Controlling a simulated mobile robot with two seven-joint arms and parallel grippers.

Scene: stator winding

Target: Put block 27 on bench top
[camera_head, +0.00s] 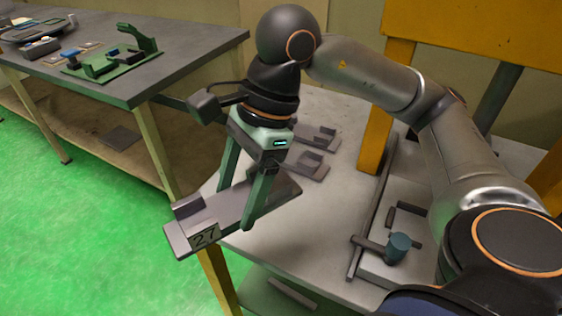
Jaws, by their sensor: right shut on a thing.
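Block 27 (207,216) is a long grey plate with a raised end and a pale label reading 27 on its near end. My right gripper (236,208) points downward and is shut on it, one finger on each long side. The block is tilted in the picture and overlaps the left edge of the light grey bench top (300,235), its labelled end out past that edge. I cannot tell whether it touches the bench. A second, dark bench top (130,85) stands at the upper left. My left gripper is not in view.
Similar grey blocks (312,168) lie on the light bench behind my gripper. A fixture with a blue-grey knob (399,246) and a long bar is at its right. A yellow frame (376,120) rises behind. A green fixture (110,65) and small parts occupy the dark bench.

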